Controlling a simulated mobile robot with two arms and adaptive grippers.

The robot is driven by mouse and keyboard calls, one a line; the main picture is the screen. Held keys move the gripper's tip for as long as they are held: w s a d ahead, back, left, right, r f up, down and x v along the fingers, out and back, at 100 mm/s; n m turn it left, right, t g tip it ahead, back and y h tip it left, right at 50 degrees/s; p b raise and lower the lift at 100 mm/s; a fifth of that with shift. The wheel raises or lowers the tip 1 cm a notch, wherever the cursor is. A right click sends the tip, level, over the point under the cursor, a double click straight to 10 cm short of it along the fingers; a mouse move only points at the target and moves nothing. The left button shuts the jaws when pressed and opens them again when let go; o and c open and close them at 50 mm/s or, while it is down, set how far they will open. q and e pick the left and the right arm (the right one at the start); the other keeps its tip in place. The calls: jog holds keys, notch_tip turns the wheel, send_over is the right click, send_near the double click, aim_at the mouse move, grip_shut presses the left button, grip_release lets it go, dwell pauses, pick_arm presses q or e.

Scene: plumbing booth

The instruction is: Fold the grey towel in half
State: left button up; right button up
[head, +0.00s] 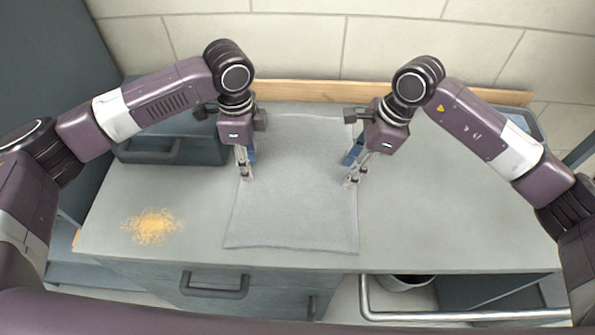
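The grey towel (297,210) lies spread out flat on the worktop, roughly rectangular, its near edge close to the front of the bench. Its far part is partly hidden behind my grippers. My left gripper (246,179) points down at the towel's left side, with its fingertips over or on the cloth just inside that edge. My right gripper (351,183) points down at the towel's right edge, at about the same depth. The fingers of both look close together. I cannot tell whether either one pinches cloth.
A pile of yellowish strands (152,226) lies on the worktop (450,220) at the left. A dark grey case (170,150) stands at the back left. A wooden strip (310,92) runs along the tiled wall. The worktop right of the towel is clear.

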jog(key=shift+f, duration=0.1)
pick_arm(q)
jog(key=shift+f, duration=0.2)
pick_arm(e)
jog(key=shift+f, duration=0.15)
pick_arm(q)
jog(key=shift+r, duration=0.1)
jog(key=c, duration=0.5)
pick_arm(e)
jog(key=c, duration=0.5)
pick_arm(q)
grip_shut()
pick_arm(e)
jog(key=shift+s+f, duration=0.1)
jog(key=shift+f, duration=0.05)
grip_shut()
pick_arm(q)
jog(key=shift+s, duration=0.1)
